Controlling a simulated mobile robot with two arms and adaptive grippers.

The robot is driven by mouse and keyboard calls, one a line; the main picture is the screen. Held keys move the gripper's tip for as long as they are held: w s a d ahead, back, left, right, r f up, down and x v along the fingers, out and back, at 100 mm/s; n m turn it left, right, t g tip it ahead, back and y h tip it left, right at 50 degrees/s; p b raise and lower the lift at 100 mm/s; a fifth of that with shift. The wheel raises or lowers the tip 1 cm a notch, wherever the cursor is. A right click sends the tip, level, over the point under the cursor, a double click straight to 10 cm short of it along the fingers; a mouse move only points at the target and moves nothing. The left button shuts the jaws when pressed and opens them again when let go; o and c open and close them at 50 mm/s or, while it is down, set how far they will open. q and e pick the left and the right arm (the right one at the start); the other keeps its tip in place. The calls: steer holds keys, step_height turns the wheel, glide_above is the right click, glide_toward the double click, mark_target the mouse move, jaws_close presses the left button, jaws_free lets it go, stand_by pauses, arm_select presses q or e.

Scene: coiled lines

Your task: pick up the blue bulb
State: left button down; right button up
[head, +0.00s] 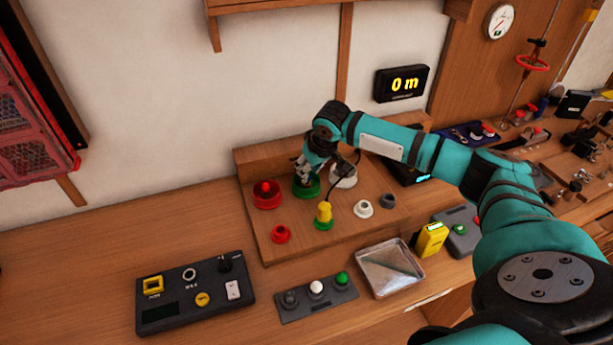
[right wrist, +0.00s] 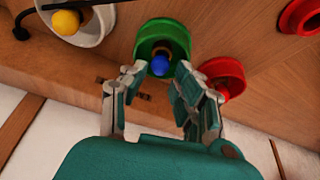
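The blue bulb (right wrist: 159,67) sits in a green round socket (right wrist: 151,33) in the right wrist view. In the head view that green socket (head: 306,190) stands on the wooden stand, and the bulb is hidden behind my gripper. My right gripper (right wrist: 158,82) is open and empty. Its two fingers point at the green socket, one on each side of the bulb in the picture, with no visible contact. In the head view the right gripper (head: 306,172) is just above the green socket. My left gripper is in neither view.
A red socket (head: 267,199) stands left of the green one, a white socket (head: 343,182) right. In front are a yellow bulb (head: 323,210) on a green ring, a small red ring (head: 281,234) and a white ring (head: 363,209). A metal tray (head: 388,268) lies before the stand.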

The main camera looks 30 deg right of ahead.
steer(key=x, duration=0.3)
steer(key=shift+w+f, duration=0.15)
steer(key=shift+w, duration=0.05)
steer(key=shift+s, duration=0.1)
steer(key=shift+c, duration=0.3)
steer(key=c, duration=0.4)
